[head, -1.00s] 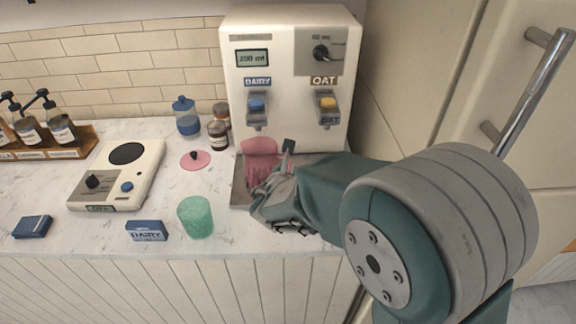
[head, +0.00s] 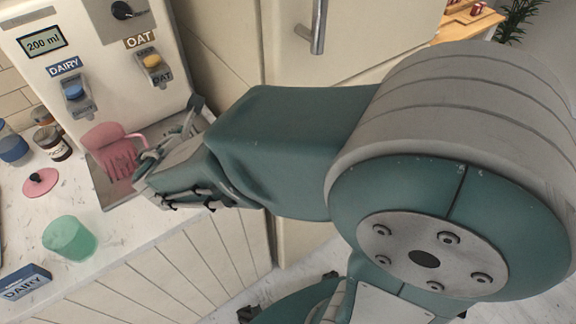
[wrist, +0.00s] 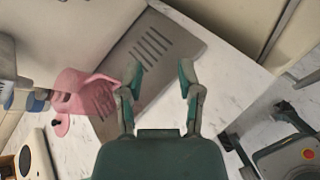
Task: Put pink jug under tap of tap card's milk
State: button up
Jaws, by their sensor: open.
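The pink jug (head: 115,158) stands at the left of the metal drip tray (head: 104,188), below and in front of the dairy tap (head: 76,98). In the wrist view the jug (wrist: 92,98) is at the left, with the tap's blue part beside it. The tap card (head: 24,283) reads DAIRY and lies on the counter. My gripper (wrist: 159,76) is open and empty over the tray, to the right of the jug. Its left finger looks close to the jug; I cannot tell whether they touch.
The oat tap (head: 153,67) is to the right on the same white dispenser, whose display reads 200 ml. A green cup (head: 70,239), a pink lid (head: 41,181) and a dark jar (head: 52,143) are on the counter. A tall cupboard (head: 235,40) stands right of the dispenser.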

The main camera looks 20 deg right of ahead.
jog(key=s+d+r+m+g+h, duration=0.2)
jog(key=s+d+m+g, duration=0.45)
jog(key=d+m, duration=0.8)
jog(key=s+d+r+m+y, duration=0.1)
jog(key=s+m+y, duration=0.4)
jog(key=s+m, duration=0.8)
jog(key=shift+s+d+r, duration=0.2)
jog(key=shift+d+r, duration=0.05)
jog(key=shift+r, duration=0.05)
